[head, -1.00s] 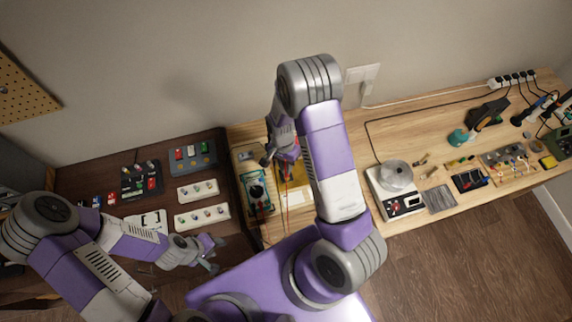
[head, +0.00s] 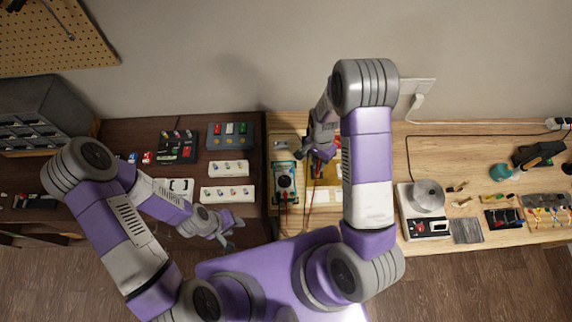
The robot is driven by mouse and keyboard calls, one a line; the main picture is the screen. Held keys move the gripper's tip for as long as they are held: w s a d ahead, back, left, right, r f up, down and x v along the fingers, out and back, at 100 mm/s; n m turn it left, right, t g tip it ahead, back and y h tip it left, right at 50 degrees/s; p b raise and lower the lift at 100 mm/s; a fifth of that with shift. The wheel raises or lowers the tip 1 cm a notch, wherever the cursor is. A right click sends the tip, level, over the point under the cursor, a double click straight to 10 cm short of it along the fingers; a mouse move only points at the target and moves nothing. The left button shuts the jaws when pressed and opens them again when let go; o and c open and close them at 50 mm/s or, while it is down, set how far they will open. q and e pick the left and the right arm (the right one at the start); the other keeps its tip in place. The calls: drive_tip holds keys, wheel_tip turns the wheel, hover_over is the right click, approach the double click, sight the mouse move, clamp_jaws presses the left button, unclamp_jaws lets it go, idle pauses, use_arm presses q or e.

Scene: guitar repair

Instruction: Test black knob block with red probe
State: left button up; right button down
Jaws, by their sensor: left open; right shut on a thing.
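On the dark left table, a black block with small knobs (head: 178,147) stands near the back. A dark grey block with red, white and green pieces (head: 230,135) is to its right. A teal multimeter (head: 284,182) lies on the light wooden bench with red leads by it. My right gripper (head: 310,158) is shut over the bench, just right of the multimeter. A red lead (head: 310,192) runs up towards it; the red probe in its jaws is too small to make out. My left gripper (head: 232,236) is open and empty near the dark table's front edge.
Two white blocks with small knobs (head: 228,168) lie in front of the grey block. A grey drawer cabinet (head: 38,115) stands at the left. A scale (head: 428,223) stands right of my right arm. Bare dark tabletop shows around the blocks.

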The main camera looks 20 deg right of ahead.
idle(0.6)
wheel_tip(320, 180, up, 6)
drive_tip(key=p, duration=0.4)
drive_tip(key=shift+p, duration=0.3)
